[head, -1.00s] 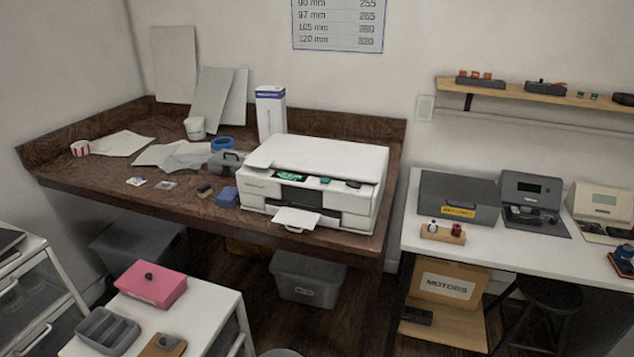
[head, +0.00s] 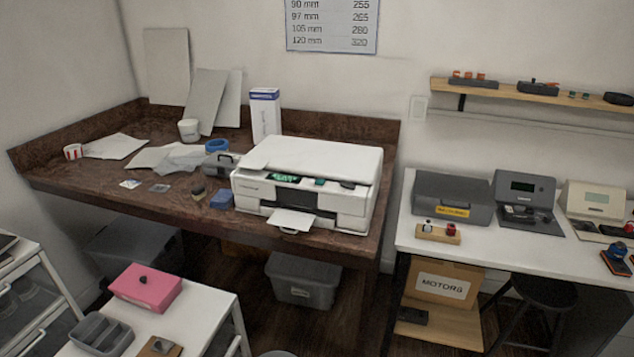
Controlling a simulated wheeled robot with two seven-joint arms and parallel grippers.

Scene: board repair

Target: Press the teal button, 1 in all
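A small teal button (head: 320,182) sits on the front panel of the white printer (head: 318,157), to the right of its green-lit display (head: 285,178). The printer stands on the dark brown desk, with a sheet out on its front tray (head: 291,221). Neither of my grippers shows in the head view. Nothing is seen touching the button.
The brown desk (head: 120,190) carries papers, cups and small boxes left of the printer. A white bench (head: 480,248) with a grey case and devices stands at right. A black stool (head: 545,292) and a white cart (head: 205,308) with a pink box (head: 146,287) are nearer.

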